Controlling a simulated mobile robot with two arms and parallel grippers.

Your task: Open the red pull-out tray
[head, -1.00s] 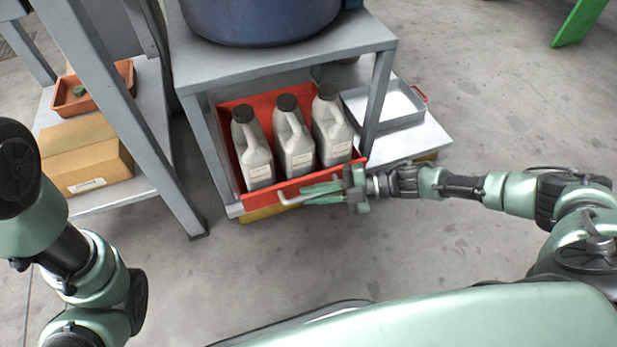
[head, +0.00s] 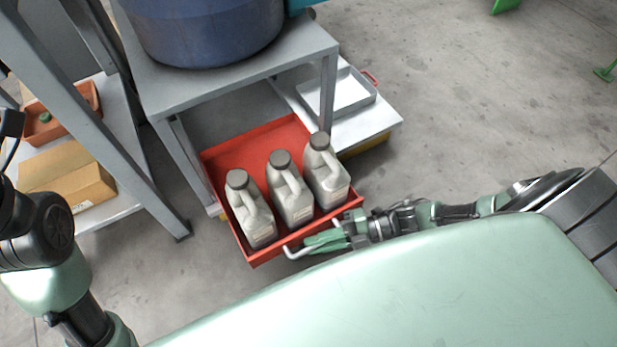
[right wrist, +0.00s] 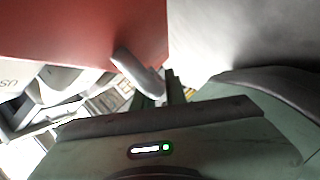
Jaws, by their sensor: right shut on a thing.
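The red pull-out tray (head: 238,150) stands well out from under the grey table, with its rear part still under the tabletop. Several grey jugs with dark caps would be too many to say: three stand upright near its front, one of them a jug (head: 290,195) in the middle. My right gripper (head: 310,247) is shut on the pale handle (head: 291,253) at the tray's front. In the right wrist view the red tray front (right wrist: 90,30) fills the upper left, and the handle (right wrist: 135,72) runs to the fingers. My left arm shows at the left edge; its gripper is out of view.
A blue tub (head: 205,35) stands on the grey table (head: 240,78). A grey tray (head: 350,92) lies on a low shelf behind. At left, a shelf holds a cardboard box (head: 65,175) and an orange bin (head: 85,110).

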